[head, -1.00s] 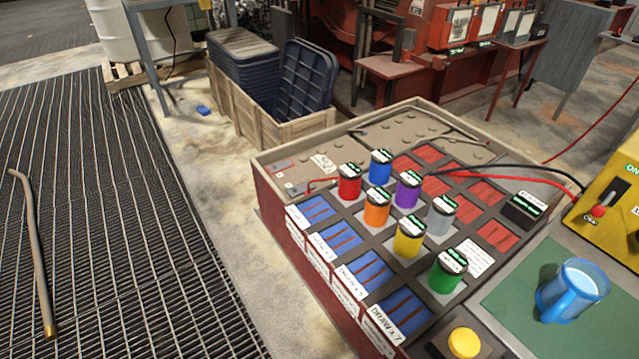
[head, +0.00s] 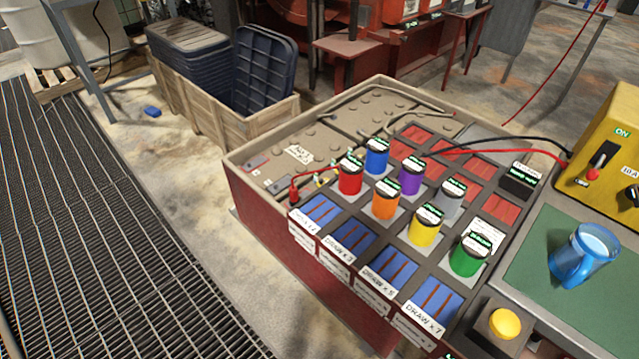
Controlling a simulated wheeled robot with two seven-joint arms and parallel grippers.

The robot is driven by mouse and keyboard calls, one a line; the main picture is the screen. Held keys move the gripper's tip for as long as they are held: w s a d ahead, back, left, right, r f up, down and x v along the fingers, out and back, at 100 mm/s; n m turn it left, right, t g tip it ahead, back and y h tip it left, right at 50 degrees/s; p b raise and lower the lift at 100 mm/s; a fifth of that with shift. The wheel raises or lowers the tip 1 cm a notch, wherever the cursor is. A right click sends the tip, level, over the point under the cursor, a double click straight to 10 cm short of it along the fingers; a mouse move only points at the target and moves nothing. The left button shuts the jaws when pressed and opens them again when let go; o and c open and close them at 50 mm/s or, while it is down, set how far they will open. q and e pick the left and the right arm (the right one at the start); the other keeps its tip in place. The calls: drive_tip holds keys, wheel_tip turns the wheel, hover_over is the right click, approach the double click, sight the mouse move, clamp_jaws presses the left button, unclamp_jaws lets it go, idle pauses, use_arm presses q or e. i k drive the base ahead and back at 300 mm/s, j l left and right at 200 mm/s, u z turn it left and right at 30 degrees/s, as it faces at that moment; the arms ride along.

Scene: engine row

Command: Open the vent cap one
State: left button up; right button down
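A large battery with a tan top (head: 335,130) fills the middle of the head view, in a dark red case. Several small round caps stand on its top, towards the back. They look seated, but they are small, and I cannot tell which is vent cap one. A white label (head: 298,153) lies on the near left part of the top. Neither my left nor my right gripper is in view.
Coloured cylinders, such as the red one (head: 350,175) and green one (head: 470,254), stand on the battery's near half. A blue mug (head: 582,258) stands on a green mat (head: 525,262). A red clamp (head: 294,190) and cables are near.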

sight(321, 182)
drive_tip(key=i+j+z, duration=0.5)
drive_tip(key=j+z, duration=0.25)
drive_tip(key=j, duration=0.15)
drive_tip(key=i+j+z, duration=0.25)
drive_tip(key=j, duration=0.15)
drive_tip(key=j+z, duration=0.25)
drive_tip(key=j, duration=0.15)
drive_tip(key=i+j+z, duration=0.1)
drive_tip(key=j+z, duration=0.15)
drive_tip(key=j, duration=0.15)
